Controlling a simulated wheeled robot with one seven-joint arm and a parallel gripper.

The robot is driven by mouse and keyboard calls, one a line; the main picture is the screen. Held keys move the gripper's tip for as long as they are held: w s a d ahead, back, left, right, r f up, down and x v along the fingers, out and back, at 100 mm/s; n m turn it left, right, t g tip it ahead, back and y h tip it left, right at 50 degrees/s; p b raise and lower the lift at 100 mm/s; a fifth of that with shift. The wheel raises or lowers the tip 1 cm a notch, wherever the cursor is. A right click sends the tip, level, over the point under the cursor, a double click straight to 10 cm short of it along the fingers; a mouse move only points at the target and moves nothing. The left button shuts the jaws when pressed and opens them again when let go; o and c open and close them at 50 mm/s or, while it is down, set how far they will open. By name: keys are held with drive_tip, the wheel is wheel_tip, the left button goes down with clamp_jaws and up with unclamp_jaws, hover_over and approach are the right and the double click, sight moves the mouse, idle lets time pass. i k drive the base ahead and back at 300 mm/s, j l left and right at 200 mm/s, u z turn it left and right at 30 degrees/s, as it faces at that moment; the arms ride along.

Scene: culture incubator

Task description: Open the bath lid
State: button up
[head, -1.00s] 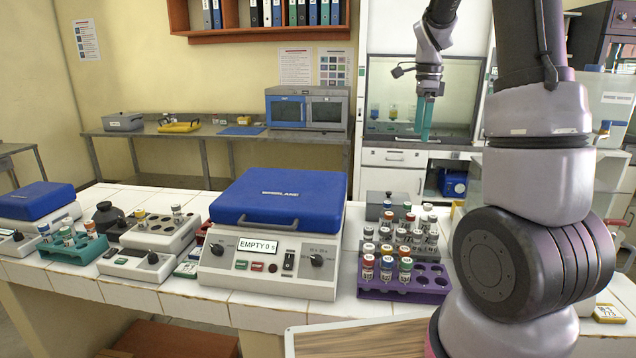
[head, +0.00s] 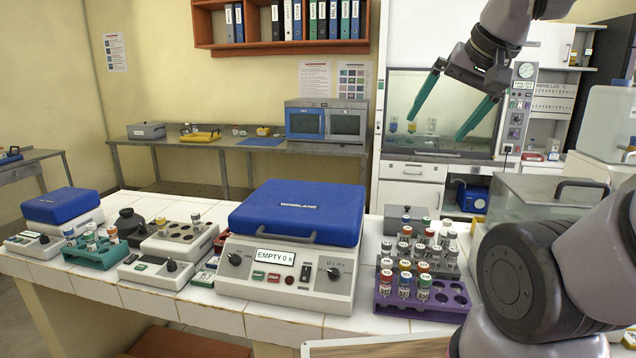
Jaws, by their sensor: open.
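My gripper (head: 436,128) is high at the upper right, with its two teal fingers spread wide and nothing between them. A grey, box-like tank, seemingly the bath (head: 497,212), stands at the right of the bench, partly hidden by my arm. Its flat lid (head: 535,188) looks shut and has a dark handle (head: 583,184) on top. My gripper appears above and left of this lid in the picture, apart from it. A blue-lidded machine (head: 300,208) with a display reading "EMPTY 0 s" stands mid-bench, its lid down.
A purple rack (head: 396,301) of capped vials stands right of the blue-lidded machine, with a dark block of vials behind it. A teal rack (head: 95,256) and small block devices stand at the left. A large clear container (head: 608,120) is at the far right.

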sight(531, 189)
drive_tip(key=z, duration=1.25)
drive_tip(key=j, duration=0.35)
drive_tip(key=k+j, duration=0.15)
drive_tip(key=j, duration=0.2)
drive_tip(key=u, duration=0.05)
